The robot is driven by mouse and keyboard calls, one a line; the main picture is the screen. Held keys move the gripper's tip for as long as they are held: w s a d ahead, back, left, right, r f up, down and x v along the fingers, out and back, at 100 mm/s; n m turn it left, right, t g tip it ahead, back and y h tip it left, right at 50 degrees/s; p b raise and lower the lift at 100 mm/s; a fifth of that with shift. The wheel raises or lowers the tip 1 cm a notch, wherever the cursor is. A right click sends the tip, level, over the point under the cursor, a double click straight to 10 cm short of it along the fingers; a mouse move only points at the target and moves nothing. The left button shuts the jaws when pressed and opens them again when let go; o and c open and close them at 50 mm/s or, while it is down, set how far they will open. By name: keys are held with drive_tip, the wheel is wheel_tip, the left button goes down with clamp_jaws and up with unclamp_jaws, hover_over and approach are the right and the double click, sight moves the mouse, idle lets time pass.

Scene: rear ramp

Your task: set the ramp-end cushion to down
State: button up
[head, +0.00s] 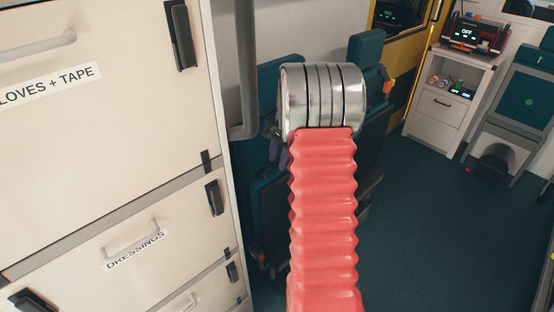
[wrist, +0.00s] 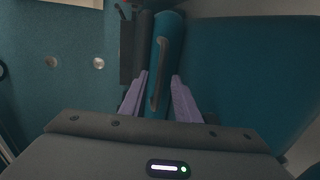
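Teal folding seats (head: 366,50) stand against the wall behind my arm in the head view. I cannot tell from the labels which cushion is the ramp-end one. In the wrist view a narrow rounded teal pad edge (wrist: 172,40) with a dark curved strip on it stands upright in front of my gripper. My gripper (wrist: 160,75) has two purple fingers, which stand apart with teal surface showing between them. I cannot tell whether they touch it. In the head view my arm hides most of the gripper and the middle of the seats.
A cream drawer cabinet (head: 110,130) with black latches fills the left of the head view, with a grey rail (head: 246,70) beside it. A white cabinet (head: 448,105) stands at the back right. The dark teal floor (head: 430,230) at the right is clear.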

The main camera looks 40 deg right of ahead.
clamp_jaws()
idle(0.4)
